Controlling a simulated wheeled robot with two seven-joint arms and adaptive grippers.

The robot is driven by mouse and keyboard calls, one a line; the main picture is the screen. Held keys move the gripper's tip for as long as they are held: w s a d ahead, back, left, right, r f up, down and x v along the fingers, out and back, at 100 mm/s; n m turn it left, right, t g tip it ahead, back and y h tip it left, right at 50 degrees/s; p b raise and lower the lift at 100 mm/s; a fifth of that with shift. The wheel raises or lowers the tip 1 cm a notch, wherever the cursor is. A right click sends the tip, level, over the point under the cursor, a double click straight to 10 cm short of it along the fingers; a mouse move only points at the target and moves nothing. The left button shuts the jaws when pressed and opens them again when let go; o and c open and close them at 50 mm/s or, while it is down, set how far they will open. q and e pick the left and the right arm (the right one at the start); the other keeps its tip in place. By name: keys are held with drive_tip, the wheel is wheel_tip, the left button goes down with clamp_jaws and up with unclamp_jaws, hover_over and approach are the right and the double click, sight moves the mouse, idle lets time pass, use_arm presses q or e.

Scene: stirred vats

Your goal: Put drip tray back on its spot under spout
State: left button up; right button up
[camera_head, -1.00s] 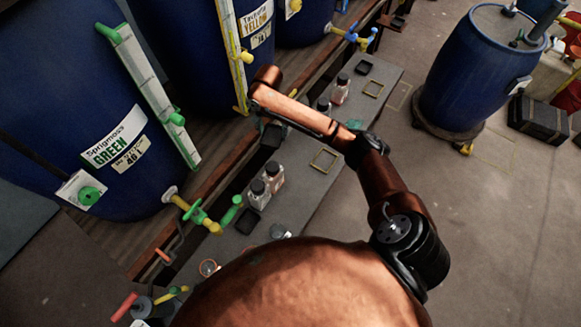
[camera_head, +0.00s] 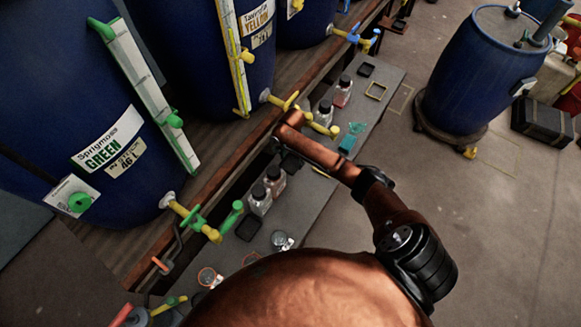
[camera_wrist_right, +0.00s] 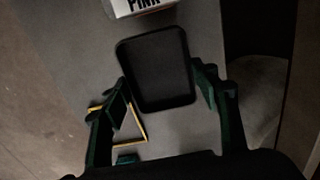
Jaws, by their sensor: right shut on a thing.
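The drip tray (camera_wrist_right: 155,68) is a flat black rounded rectangle between the fingers of my right gripper (camera_wrist_right: 160,88) in the wrist view. The gripper is shut on it. In the head view the right gripper (camera_head: 288,156) is a dark shape below the end of my copper arm, over the grey shelf, and the tray is hard to separate from it. A yellow square outline (camera_wrist_right: 132,142) lies on the shelf beside the tray in the wrist view. The tray is off to one side of it. The yellow spout (camera_head: 322,129) is just beyond my arm. My left gripper is out of view.
Small bottles (camera_head: 267,190) stand close to the gripper; more (camera_head: 335,102) stand farther along the shelf. A teal object (camera_head: 347,142) lies beside the outline. Blue vats (camera_head: 75,110) line the left. Another black tray (camera_head: 247,229) lies near the green spout (camera_head: 205,221).

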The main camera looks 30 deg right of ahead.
sight(292, 163)
wheel_tip(292, 163, down, 6)
drive_tip(key=shift+f+b, duration=0.15)
drive_tip(key=shift+b, duration=1.1)
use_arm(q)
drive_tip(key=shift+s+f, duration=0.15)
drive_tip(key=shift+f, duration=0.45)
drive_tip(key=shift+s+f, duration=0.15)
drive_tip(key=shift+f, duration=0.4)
use_arm(e)
drive_tip(key=o, duration=1.2)
drive_tip(key=shift+o, duration=0.2)
use_arm(q)
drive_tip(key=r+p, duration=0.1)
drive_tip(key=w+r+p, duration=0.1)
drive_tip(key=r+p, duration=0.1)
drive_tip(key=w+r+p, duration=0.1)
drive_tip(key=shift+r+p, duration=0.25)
drive_tip(key=shift+p, duration=0.15)
use_arm(e)
wheel_tip(292, 163, up, 12)
drive_tip(key=shift+r, duration=0.15)
